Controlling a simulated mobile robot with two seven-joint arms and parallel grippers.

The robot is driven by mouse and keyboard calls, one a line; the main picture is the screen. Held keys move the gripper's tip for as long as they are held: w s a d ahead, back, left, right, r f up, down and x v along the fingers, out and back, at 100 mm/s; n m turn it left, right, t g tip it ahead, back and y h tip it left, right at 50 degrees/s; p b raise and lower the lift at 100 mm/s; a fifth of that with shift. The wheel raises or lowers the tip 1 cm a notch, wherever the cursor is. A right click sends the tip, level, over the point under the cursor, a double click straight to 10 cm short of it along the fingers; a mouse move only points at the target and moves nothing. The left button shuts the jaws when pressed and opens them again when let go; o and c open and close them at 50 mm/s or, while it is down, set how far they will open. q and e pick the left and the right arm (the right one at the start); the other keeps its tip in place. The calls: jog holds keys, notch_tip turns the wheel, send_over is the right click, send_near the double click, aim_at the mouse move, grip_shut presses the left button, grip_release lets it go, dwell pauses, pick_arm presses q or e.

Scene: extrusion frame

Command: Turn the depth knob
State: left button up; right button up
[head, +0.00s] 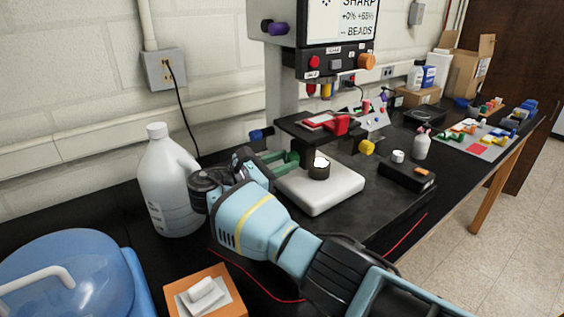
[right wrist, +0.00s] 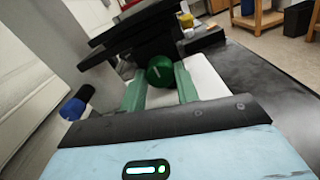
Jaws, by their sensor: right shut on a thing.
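A round dark green knob (right wrist: 160,71) with a white mark sits on the side of the microscope-like instrument, seen in the right wrist view. No label on it can be read. My right gripper (right wrist: 161,80) has its two pale green fingers on either side of this knob and is shut on it. In the head view the right gripper (head: 282,159) is at the left side of the instrument, beside its stage, and the knob is hidden there. My left gripper is not in view.
The instrument's white base (head: 325,191) stands on the black bench. It also has a blue knob (head: 262,134), yellow knob (head: 367,147), purple knob (head: 277,28) and orange knob (head: 367,61). A white jug (head: 168,185) is close left of my right arm.

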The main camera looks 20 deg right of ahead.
jog(key=shift+m, duration=0.3)
jog(key=m, duration=1.2)
jog(key=shift+f+b, duration=0.15)
jog(key=shift+b, duration=0.15)
jog(key=m, duration=0.2)
jog(key=shift+m, duration=0.4)
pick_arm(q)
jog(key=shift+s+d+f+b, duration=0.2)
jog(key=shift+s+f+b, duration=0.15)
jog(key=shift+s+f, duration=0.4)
pick_arm(e)
jog(key=shift+m, duration=0.3)
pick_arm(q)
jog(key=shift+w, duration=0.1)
